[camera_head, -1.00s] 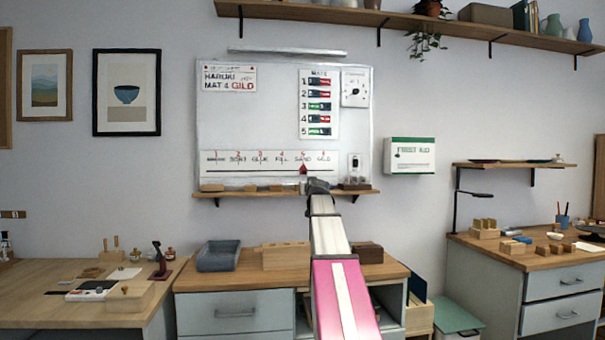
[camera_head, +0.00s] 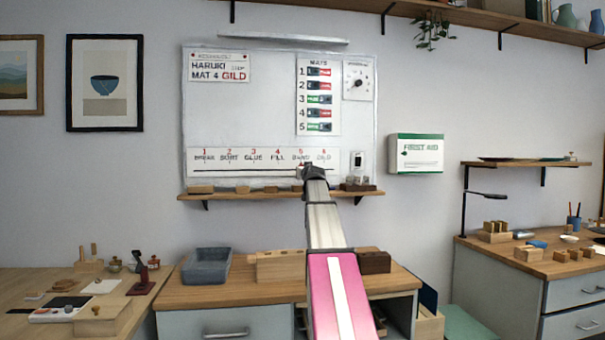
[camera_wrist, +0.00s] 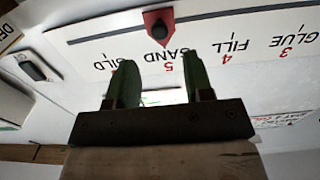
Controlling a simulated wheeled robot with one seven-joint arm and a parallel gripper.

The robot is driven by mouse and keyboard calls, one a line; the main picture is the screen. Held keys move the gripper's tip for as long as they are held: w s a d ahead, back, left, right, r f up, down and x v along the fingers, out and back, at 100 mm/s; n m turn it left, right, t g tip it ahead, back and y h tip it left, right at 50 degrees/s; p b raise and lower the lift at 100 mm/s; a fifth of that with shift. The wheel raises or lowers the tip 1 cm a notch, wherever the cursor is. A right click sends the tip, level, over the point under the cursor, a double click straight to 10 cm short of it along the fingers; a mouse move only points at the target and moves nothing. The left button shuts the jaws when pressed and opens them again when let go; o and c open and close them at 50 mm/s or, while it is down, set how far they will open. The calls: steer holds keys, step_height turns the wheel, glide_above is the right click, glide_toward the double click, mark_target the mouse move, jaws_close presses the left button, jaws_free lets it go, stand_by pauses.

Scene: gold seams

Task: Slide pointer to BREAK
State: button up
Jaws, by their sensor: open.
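The step strip (camera_head: 235,168) runs along the bottom of the whiteboard, with BREAK at its left end, then SORT, GLUE, FILL, SAND and GILD. The red pointer (camera_wrist: 153,18) with a dark round knob sits on the slot at SAND, number 5, in the wrist view, where the lettering is upside down. In the head view my gripper hides the pointer. My gripper (camera_wrist: 158,78) is open, its two green fingers apart with nothing between them. The knob lies beyond the fingertips, roughly in line with the gap. My gripper (camera_head: 312,172) also shows in front of SAND in the head view.
A narrow wooden ledge (camera_head: 240,194) with several small blocks runs just below the strip. A small white switch plate (camera_head: 358,160) is right of the strip. The board above the strip's left part is clear. A workbench (camera_head: 220,294) with a grey tray (camera_head: 206,266) stands below.

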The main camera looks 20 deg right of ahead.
steer(key=x, duration=0.7)
steer(key=shift+a, duration=0.1)
jaws_close()
